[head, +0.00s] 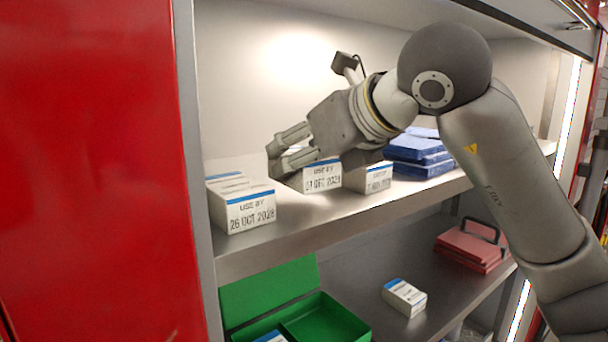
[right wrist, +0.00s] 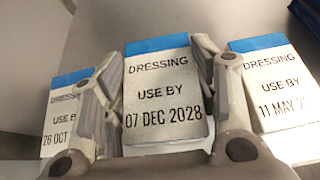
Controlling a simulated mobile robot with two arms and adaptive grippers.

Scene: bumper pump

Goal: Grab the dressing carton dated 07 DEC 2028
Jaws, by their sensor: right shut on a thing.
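The dressing carton dated 07 DEC 2028 (right wrist: 165,95) is white with a blue top band and sits between the fingers of my right gripper (right wrist: 157,57) in the right wrist view. My right gripper (head: 279,157) is shut on it, one finger along each side. In the head view the carton's face (head: 322,178) shows beside the gripper, its date too small to read surely; I cannot tell whether it touches the shelf. My left gripper is not in view.
A carton dated 26 OCT 2028 (head: 250,212) stands left, and an 11 MAY carton (right wrist: 275,85) stands close right. Blue packs (head: 425,165) lie further right on the shelf (head: 290,240). Below are a green box (head: 335,320), a loose carton (head: 404,297) and red cases (head: 472,246).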

